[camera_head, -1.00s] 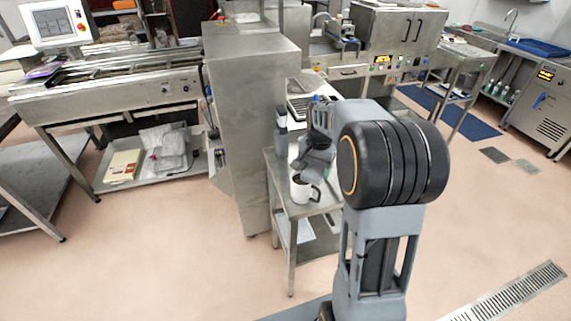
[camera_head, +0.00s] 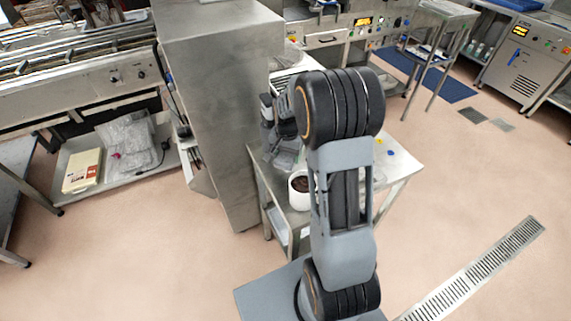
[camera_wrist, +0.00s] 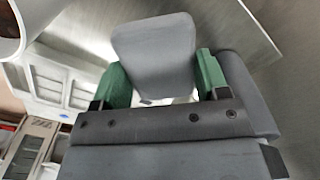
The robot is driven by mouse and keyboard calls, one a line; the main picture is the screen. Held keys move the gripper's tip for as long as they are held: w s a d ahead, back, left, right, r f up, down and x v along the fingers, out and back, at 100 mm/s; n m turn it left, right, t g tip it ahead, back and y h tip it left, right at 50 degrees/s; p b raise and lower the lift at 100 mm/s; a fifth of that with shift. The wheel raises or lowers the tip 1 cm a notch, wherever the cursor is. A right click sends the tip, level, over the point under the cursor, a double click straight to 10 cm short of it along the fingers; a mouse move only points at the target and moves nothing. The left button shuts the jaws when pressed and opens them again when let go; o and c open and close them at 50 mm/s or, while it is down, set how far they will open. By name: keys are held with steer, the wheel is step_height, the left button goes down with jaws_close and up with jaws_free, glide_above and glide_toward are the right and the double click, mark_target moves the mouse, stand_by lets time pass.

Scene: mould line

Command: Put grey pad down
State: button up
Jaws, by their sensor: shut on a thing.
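The grey pad (camera_wrist: 153,55) is a flat, rounded slab. In the wrist view it sits between the green fingertips of my gripper (camera_wrist: 160,82), which is shut on it. Behind the pad is a bare metal surface; I cannot tell whether the pad touches it. In the head view my gripper is over the left part of the small steel table (camera_head: 402,166), largely hidden by my own arm. The pad cannot be made out clearly there.
A white mug (camera_head: 299,192) with dark contents stands on the table near its front, close to my gripper. A tall steel cabinet (camera_head: 215,110) rises just left of the table. Small blue and yellow items lie at the table's right. The floor in front is clear.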

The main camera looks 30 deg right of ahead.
mark_target(287, 156)
steer(key=shift+f+p, duration=0.35)
steer(key=shift+f, duration=2.3)
steer(key=shift+f, duration=0.15)
steer(key=o, duration=1)
steer(key=shift+c, duration=0.2)
step_height(287, 156, up, 12)
steer(key=shift+s+f+b, duration=0.1)
steer(key=shift+b, duration=0.55)
steer(key=s+a+r+n+t, duration=0.2)
steer(key=s+a+r+n, duration=0.2)
steer(key=s, duration=0.4)
steer(key=s+a+r+n+t, duration=0.2)
steer(key=s+a+r+n, duration=0.2)
steer(key=s, duration=0.4)
steer(key=shift+s+a+r+n+t, duration=0.3)
steer(key=shift+s+a+r+n, duration=0.15)
steer(key=shift+a, duration=0.35)
